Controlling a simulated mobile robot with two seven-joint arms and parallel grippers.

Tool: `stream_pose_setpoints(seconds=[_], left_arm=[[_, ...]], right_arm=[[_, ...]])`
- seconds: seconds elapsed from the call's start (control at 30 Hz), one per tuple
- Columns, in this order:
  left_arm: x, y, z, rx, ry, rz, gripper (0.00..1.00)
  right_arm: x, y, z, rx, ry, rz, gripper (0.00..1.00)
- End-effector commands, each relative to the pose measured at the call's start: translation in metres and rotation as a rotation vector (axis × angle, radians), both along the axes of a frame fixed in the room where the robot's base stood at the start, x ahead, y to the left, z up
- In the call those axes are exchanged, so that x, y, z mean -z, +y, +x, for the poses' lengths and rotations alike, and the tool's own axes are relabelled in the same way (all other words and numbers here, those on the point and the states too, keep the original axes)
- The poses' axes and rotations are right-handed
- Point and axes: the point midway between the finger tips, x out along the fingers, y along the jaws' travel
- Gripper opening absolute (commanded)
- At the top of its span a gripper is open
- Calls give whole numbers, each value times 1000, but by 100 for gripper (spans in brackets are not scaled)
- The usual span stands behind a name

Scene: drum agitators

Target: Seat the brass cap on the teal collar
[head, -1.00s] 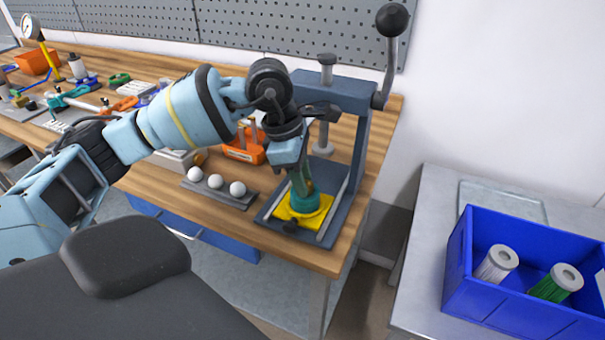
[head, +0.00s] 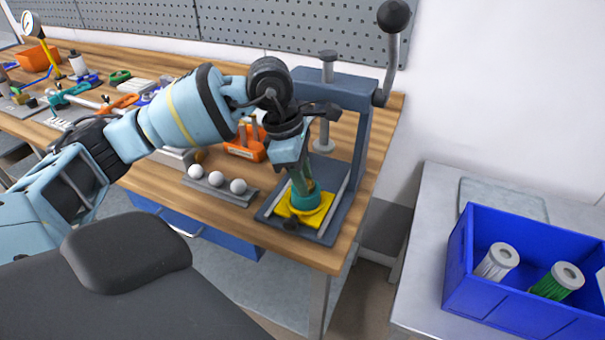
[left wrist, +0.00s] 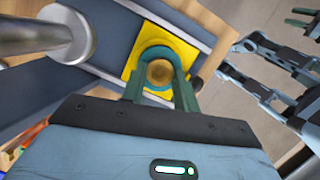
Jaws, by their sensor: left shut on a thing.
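The teal collar (head: 307,203) stands upright on a yellow plate (head: 284,208) in the bench press; it also shows in the left wrist view (left wrist: 158,50). My left gripper (head: 303,181) points down just over the collar. Its green fingers (left wrist: 160,82) are shut on the brass cap (left wrist: 160,72), which appears within the collar's ring as seen from above. The fingers mostly hide the cap in the head view, and I cannot tell whether it touches the collar. Parts of my right arm, with green finger-like pieces (left wrist: 304,24), show at the right of the left wrist view.
The press frame (head: 362,140) and its black-knobbed lever (head: 392,45) rise close behind and right of my gripper. Several white balls (head: 216,179) sit on a grey strip to the left. A blue bin (head: 530,315) with two cylinders stands on the right table.

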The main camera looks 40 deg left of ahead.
Motion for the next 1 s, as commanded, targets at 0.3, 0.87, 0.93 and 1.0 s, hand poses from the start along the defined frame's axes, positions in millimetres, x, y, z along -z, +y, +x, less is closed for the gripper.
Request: stream_pose_setpoints(seconds=[0.3,0.87,0.93,1.0], left_arm=[[1,0,0,1,2,0,55],[-36,9,-4,-1,-3,-1,55],[-47,11,-6,-1,-3,0,55],[-57,14,-7,-1,-2,0,55]], right_arm=[[-1,0,4,0,-6,0,36],[-2,0,7,-1,-13,0,36],[-2,0,7,-1,-13,0,36],[-2,0,7,0,-12,0,36]])
